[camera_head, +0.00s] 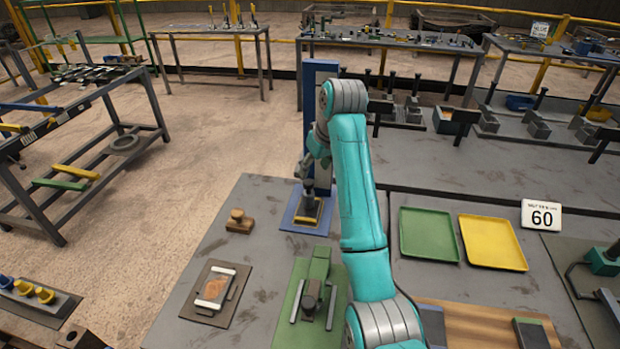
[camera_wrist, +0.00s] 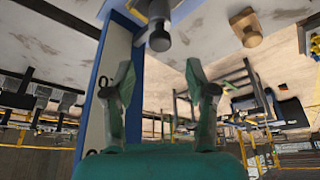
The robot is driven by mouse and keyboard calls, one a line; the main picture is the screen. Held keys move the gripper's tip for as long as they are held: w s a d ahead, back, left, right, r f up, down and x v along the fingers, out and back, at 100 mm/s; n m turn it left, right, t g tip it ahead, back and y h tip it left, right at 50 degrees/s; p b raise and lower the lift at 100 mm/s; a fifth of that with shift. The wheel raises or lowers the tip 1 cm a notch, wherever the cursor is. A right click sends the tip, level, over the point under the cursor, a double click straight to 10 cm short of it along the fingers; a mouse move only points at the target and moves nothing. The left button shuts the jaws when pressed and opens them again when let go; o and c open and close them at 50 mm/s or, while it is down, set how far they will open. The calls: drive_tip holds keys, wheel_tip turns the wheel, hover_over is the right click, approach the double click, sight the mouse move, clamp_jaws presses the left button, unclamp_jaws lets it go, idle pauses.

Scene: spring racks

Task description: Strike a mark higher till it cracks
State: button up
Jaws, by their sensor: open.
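A blue upright column (camera_head: 319,80) stands on a blue base (camera_head: 290,222) at the far edge of the near grey table. A dark cylinder stands over a yellow piece (camera_head: 307,215) on that base. In the wrist view, which looks inverted, the column's pale face (camera_wrist: 113,62) has a blue edge, and a dark rounded cylinder (camera_wrist: 159,38) is beside it. My gripper (camera_wrist: 158,72) is open, its two green fingers apart with nothing between them. In the head view my gripper (camera_head: 308,168) is beside the column, partly hidden by my arm. Any marks or cracks are too small to tell.
A wooden knob block (camera_head: 238,222) and a white-framed plate (camera_head: 215,288) lie on the left. A green fixture (camera_head: 314,292) is at front. Table around the knob block is clear.

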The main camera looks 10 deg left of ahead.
sight(309, 182)
drive_tip(key=x, duration=0.7)
clamp_jaws()
